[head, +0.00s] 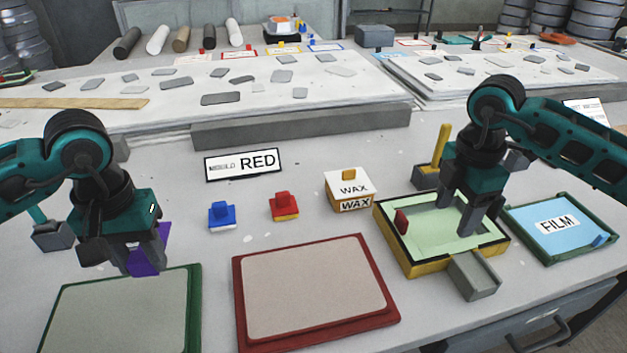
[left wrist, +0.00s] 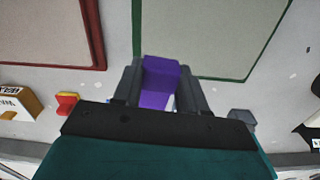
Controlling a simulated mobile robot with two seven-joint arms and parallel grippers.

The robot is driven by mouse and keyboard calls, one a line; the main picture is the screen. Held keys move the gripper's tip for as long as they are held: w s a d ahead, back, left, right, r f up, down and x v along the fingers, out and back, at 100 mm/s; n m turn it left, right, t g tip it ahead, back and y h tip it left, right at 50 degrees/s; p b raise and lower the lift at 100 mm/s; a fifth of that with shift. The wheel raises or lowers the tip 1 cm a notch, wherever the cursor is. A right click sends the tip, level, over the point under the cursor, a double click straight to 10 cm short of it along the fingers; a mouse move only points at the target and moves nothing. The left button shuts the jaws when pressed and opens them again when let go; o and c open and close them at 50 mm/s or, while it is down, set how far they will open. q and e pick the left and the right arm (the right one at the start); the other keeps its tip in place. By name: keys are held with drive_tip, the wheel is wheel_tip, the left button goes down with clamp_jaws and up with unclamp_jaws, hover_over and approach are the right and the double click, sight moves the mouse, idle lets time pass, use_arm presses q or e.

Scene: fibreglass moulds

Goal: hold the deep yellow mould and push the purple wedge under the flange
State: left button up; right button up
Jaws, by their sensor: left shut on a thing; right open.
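The purple wedge (head: 165,243) is between the fingers of my left gripper (head: 142,268), which is shut on it above the far edge of the green-framed panel. In the left wrist view the wedge (left wrist: 160,85) sticks out between both fingers (left wrist: 156,88). The deep yellow mould (head: 428,267) stands right of centre, with a pale green hollow and a dark rim. My right gripper (head: 468,215) is open, with its fingers pointing down over the mould's right part. I cannot tell whether they touch it. A small red piece (head: 401,221) sits at the mould's left rim.
A grey block (head: 473,277) stands at the mould's front right. The red-framed panel (head: 315,275) and green-framed panel (head: 115,320) lie in front. The wax box (head: 350,188), red block (head: 284,206), blue block (head: 221,215) and RED sign (head: 243,164) stand behind. A FILM tray (head: 560,228) lies right.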

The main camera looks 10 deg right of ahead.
sight(438, 253)
wheel_tip(438, 253, down, 11)
drive_tip(key=shift+a+f, duration=0.1)
idle(0.3)
drive_tip(key=shift+c, duration=0.4)
clamp_jaws()
idle(0.3)
drive_tip(key=shift+o, duration=0.4)
unclamp_jaws()
